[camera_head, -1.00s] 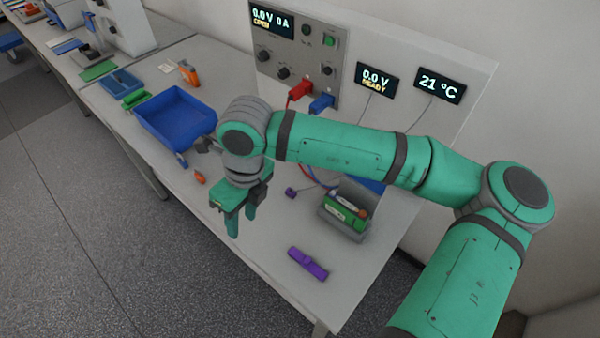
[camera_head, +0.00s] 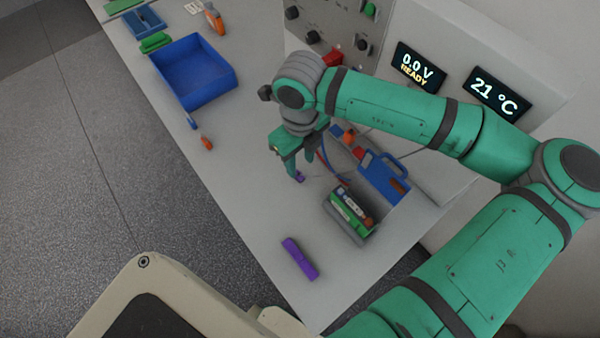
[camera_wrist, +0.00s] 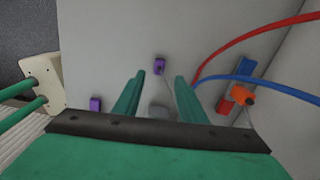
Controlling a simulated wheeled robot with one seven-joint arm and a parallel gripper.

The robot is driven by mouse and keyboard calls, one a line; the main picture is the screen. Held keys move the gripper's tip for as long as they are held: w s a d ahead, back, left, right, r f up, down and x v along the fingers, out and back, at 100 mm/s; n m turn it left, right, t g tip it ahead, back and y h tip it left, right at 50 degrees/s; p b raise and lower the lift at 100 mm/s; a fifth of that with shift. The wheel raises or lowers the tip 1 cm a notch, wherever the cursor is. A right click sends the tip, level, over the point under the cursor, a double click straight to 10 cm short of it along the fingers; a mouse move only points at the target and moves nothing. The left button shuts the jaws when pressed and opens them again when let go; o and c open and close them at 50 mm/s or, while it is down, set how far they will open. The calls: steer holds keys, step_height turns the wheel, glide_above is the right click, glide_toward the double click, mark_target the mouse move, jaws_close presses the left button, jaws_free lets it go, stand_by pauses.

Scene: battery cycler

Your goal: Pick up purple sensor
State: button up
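The small purple sensor (camera_head: 299,176) lies on the white bench, partly hidden by my gripper in the head view. In the wrist view the purple sensor (camera_wrist: 159,66), with a thin cable, shows just beyond and between my fingertips. My gripper (camera_head: 302,164) hangs over the bench, pointing down beside the sensor. In the wrist view my gripper (camera_wrist: 159,77) is open, with two green fingers apart and nothing seen held between them. Whether a finger touches the sensor cannot be told.
A longer purple object (camera_head: 299,258) lies near the bench's front edge. A grey holder with batteries (camera_head: 343,222) and a blue jug (camera_head: 388,182) stand to the right. A blue bin (camera_head: 190,72) is at the left. Red (camera_wrist: 248,38) and blue cables (camera_wrist: 282,87) run at the right.

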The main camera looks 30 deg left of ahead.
mark_target(300, 175)
steer(key=shift+s+f, duration=0.1)
steer(key=shift+f, duration=2.65)
jaws_close()
